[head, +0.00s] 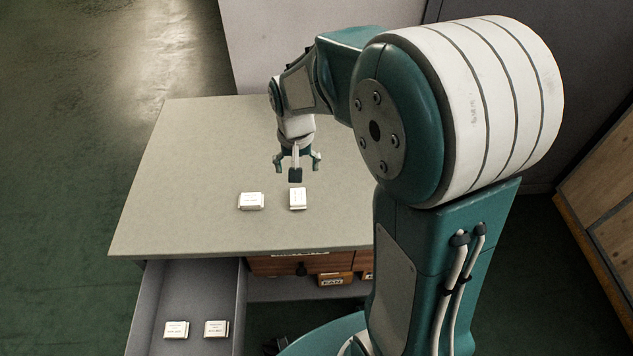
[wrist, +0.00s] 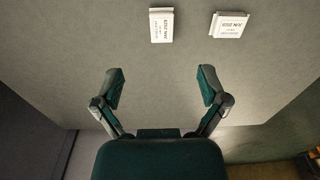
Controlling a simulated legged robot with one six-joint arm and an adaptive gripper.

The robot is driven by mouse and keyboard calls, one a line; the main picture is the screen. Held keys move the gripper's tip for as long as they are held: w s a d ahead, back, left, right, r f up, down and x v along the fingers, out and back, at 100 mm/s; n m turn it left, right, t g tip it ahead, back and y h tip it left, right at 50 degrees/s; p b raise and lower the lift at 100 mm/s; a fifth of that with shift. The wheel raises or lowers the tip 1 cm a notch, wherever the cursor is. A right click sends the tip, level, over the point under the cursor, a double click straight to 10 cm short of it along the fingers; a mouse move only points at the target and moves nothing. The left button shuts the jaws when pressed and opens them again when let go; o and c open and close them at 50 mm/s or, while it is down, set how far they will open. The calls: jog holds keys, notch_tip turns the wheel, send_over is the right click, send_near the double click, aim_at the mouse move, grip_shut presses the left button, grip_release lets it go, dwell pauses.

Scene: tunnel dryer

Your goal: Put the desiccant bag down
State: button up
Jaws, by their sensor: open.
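Two small white desiccant bags with printed labels lie flat on the grey tabletop (head: 190,180). One bag (head: 297,198) lies just in front of my gripper (head: 298,163) in the head view; the other bag (head: 251,201) lies to its left. In the wrist view the two bags (wrist: 161,25) (wrist: 229,25) are near the top edge, beyond the fingertips and apart from them. My gripper (wrist: 160,88) is open, its fingers spread with nothing between them. It is above the tabletop. Two more similar white bags (head: 176,330) (head: 216,329) lie in the open drawer (head: 240,300).
The open drawer sticks out under the table's front left edge. Brown wooden drawer fronts (head: 290,264) and an orange labelled box (head: 335,280) are under the table. The left part of the tabletop is clear. A wooden panel (head: 600,200) stands at the right.

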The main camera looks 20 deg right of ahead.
jog(key=s+r+n+t, duration=0.1)
jog(key=s+r+t, duration=0.1)
jog(key=s+r, duration=0.4)
jog(key=s+r+n+t, duration=0.2)
jog(key=s+r, duration=0.5)
jog(key=s, duration=0.5)
jog(key=shift+d+t, duration=0.2)
jog(key=shift+t, duration=0.3)
jog(key=shift+r, duration=0.1)
